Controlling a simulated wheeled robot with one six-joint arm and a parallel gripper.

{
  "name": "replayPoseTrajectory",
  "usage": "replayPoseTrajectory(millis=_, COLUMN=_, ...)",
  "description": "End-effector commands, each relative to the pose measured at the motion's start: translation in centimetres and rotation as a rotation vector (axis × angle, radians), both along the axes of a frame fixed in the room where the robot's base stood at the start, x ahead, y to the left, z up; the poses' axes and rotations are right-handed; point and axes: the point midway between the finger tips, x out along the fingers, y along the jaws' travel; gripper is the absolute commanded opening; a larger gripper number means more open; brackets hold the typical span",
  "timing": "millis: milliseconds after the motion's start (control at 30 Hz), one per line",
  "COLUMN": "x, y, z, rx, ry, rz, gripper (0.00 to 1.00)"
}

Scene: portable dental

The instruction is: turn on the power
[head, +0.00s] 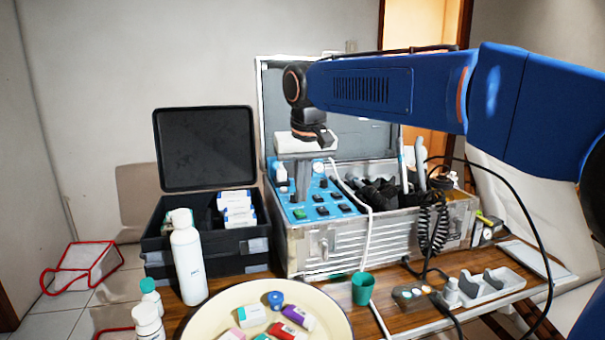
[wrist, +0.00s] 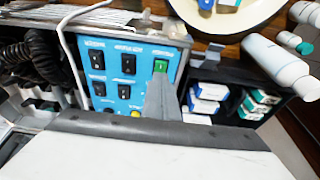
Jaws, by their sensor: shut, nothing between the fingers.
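The blue control panel (head: 325,206) sits in the left end of the open metal case (head: 345,247). In the wrist view the panel (wrist: 138,99) carries several black rocker switches (wrist: 128,64) and one green switch (wrist: 160,66) at a corner. The green switch also shows at the panel's front left in the head view (head: 299,213). My gripper (head: 302,200) is shut and empty, pointing down over the panel. In the wrist view its fingertips (wrist: 158,86) are close beside the green switch; I cannot tell whether they touch it.
A white hose (head: 357,199) runs over the panel's right side. Black coiled cables (head: 432,225) hang at the case's right. A black box (head: 205,265) and a white bottle (head: 188,265) stand left. A round tray (head: 210,306) and a green cup (head: 362,289) are in front.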

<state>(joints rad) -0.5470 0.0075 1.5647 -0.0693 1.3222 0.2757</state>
Motion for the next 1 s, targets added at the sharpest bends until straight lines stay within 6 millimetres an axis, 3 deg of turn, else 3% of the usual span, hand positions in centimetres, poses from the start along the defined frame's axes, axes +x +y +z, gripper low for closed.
replayPoseTrajectory(millis=300, x=-0.3, y=-0.1, z=-2.8, rx=0.000, ry=0.000, rz=0.000, gripper=0.00)
replayPoseTrajectory(millis=1000, x=-0.5, y=-0.1, z=-3.6, rx=0.000, ry=-0.001, rz=0.000, gripper=0.00)
